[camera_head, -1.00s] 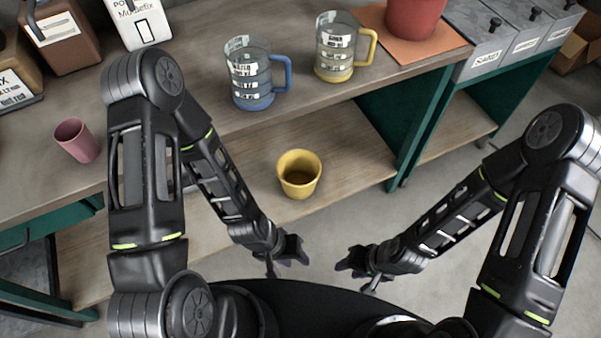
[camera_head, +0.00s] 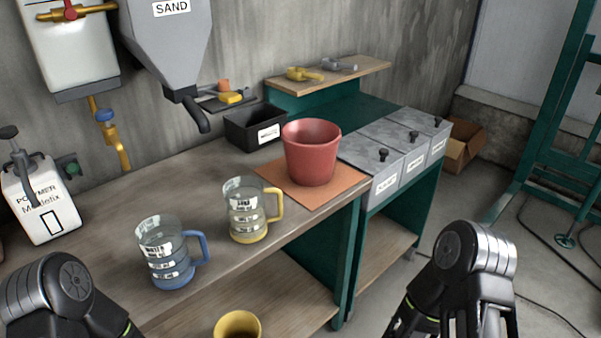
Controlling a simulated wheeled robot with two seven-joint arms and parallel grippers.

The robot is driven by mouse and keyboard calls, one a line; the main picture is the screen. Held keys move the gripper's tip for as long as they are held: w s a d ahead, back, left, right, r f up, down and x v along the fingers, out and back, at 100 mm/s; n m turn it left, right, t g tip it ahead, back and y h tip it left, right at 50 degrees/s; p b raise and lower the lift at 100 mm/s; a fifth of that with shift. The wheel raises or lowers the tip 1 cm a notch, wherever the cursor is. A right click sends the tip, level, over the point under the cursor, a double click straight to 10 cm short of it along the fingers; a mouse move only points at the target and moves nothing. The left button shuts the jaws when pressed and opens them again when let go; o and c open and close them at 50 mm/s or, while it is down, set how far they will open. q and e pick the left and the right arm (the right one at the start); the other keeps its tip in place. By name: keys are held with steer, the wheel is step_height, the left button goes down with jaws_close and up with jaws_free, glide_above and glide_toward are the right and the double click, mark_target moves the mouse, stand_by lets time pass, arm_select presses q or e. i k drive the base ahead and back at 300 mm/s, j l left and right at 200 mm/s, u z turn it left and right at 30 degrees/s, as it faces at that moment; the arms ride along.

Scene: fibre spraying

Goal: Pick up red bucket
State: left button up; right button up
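The red bucket (camera_head: 311,155) stands upright on an orange mat (camera_head: 327,194) at the right end of the workbench. Its open rim faces up and it looks empty as far as I can see. Both my arms show only by their upper links, at the bottom left and bottom right of the head view. Both grippers are below the picture, so neither touches the bucket in view.
A yellow-handled jug (camera_head: 248,212) and a blue-handled jug (camera_head: 166,256) stand left of the bucket. A black bin (camera_head: 254,128) is behind it. Grey lidded boxes (camera_head: 385,163) stand to its right. A sand hopper (camera_head: 170,50) hangs above the bench. A yellow bucket (camera_head: 237,326) is on the lower shelf.

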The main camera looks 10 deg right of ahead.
mark_target(311, 153)
steer(key=i+l, duration=0.15)
steer(key=l, duration=0.25)
steer(key=i+l, duration=0.1)
steer(key=l, duration=0.3)
steer(key=i+l, duration=0.15)
steer(key=l, duration=0.25)
steer(key=i+l, duration=0.15)
steer(key=l, duration=0.25)
steer(key=i+l, duration=0.1)
steer(key=l, duration=0.3)
steer(key=i+l, duration=0.15)
steer(key=l, duration=0.25)
